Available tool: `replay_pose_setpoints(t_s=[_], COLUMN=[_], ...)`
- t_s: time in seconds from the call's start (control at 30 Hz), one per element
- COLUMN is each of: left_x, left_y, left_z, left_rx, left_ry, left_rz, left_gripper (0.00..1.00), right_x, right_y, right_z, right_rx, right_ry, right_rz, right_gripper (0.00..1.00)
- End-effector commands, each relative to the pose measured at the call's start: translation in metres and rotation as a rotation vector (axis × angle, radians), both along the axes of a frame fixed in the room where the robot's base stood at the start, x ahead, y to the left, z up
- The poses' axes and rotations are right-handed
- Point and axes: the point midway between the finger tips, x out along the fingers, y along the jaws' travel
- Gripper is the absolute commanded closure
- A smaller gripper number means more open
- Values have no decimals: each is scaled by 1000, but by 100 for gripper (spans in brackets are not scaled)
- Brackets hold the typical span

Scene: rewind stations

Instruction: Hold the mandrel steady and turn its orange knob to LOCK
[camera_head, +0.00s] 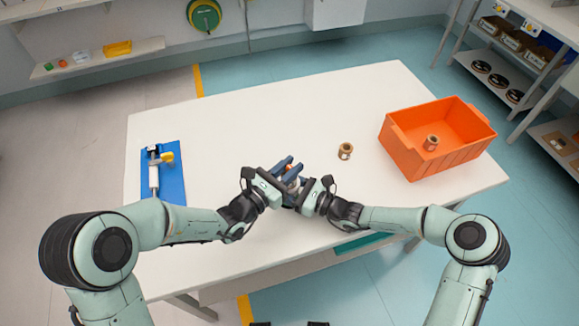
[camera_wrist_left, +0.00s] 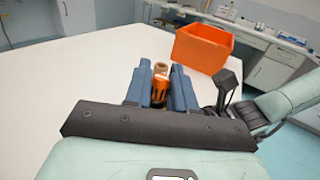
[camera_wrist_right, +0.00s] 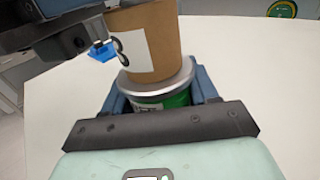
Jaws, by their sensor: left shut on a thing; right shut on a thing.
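The mandrel is near the table's front middle, mostly hidden by both grippers. In the right wrist view its silver collar (camera_wrist_right: 160,78) and a green band with white marks (camera_wrist_right: 163,101) sit between the blue fingers of my right gripper (camera_wrist_right: 160,90), shut on it. A brown cardboard core (camera_wrist_right: 160,35) with a white label stands above the collar. In the left wrist view the orange knob (camera_wrist_left: 161,78) is between the blue fingers of my left gripper (camera_wrist_left: 160,80), shut on it. The knob's pointer and LOCK mark cannot be made out.
Another cardboard core (camera_head: 346,149) stands on the white table (camera_head: 270,115) behind the grippers. An orange crate (camera_head: 465,150) with a core (camera_head: 431,142) inside is at the right. A blue board (camera_head: 174,191) with a yellow-handled tool (camera_head: 166,157) lies at the left. The table's back is clear.

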Motion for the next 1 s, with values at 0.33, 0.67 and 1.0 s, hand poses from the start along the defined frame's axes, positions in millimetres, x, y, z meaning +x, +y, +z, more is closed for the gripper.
replay_pose_setpoints(t_s=[0.33, 0.67, 1.0], left_x=[0, -3, -49], left_y=[0, 4, 46], left_z=[1, 0, 0], left_rx=[-1, 0, 1], left_ry=[-2, 0, 1], left_rz=[0, 0, 4], left_gripper=[57, 57, 57], right_x=[0, 0, 0], right_y=[0, 0, 0], right_z=[0, 0, 0], right_rx=[-2, -2, -2], right_ry=[-1, -1, -1], right_rz=[0, -1, -1], right_gripper=[82, 82, 82])
